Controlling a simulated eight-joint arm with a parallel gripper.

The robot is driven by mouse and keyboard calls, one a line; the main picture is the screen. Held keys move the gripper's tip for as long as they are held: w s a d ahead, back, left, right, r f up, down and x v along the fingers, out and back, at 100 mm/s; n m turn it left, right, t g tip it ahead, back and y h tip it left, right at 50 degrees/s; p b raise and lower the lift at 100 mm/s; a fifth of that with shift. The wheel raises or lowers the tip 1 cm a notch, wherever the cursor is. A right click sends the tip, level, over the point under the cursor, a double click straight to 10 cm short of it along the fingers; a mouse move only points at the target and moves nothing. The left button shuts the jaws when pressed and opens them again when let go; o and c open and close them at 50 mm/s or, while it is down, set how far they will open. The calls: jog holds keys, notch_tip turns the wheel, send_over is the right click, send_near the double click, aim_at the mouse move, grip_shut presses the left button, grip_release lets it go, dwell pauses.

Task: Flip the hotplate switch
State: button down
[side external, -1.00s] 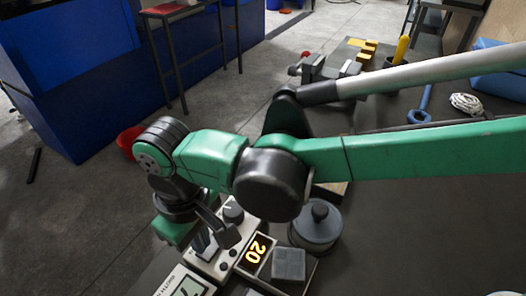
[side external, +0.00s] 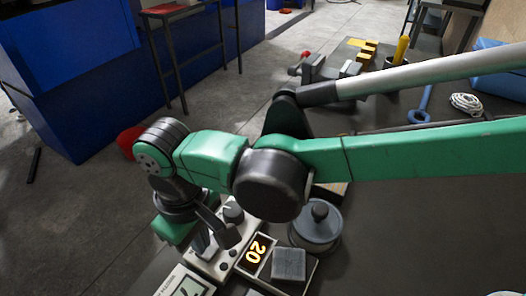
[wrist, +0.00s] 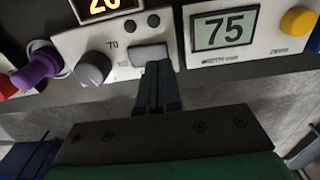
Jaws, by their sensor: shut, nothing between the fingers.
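The hotplate's pale control panel (wrist: 80,45) shows in the wrist view, with a glowing orange 20 display (wrist: 108,6), a dark grey knob (wrist: 94,67) and a light grey rocker switch (wrist: 148,54). My gripper (wrist: 156,68) is shut and empty, its fingertips right at the lower edge of the switch. I cannot tell whether they touch it. The fingertips hide part of that lower edge.
A second device with a 75 readout (wrist: 224,30) and a yellow button (wrist: 299,21) stands just right of the panel. A purple knob (wrist: 38,70) is at the left. A grey block (side external: 289,264) and a lidded round pot (side external: 315,228) sit beside the display in the side view.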

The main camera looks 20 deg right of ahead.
jog(key=shift+f, duration=1.15)
dwell(0.4)
jog(key=shift+r, duration=3.55)
jog(key=shift+w+d, duration=0.1)
jog(key=w+d+r+m+t+y, duration=0.1)
jog(key=w+d+r+m+t, duration=0.3)
jog(key=d, duration=0.7)
jog(key=s+d+m+t, duration=0.1)
jog(key=s+d+m, duration=0.1)
jog(key=d, duration=1)
jog(key=s+d+m+t+h, duration=0.1)
jog(key=d+m+t, duration=0.1)
jog(key=d, duration=1)
jog(key=shift+s+d+f+m, duration=0.25)
jog(key=shift+s+m, duration=0.15)
jog(key=shift+m, duration=0.1)
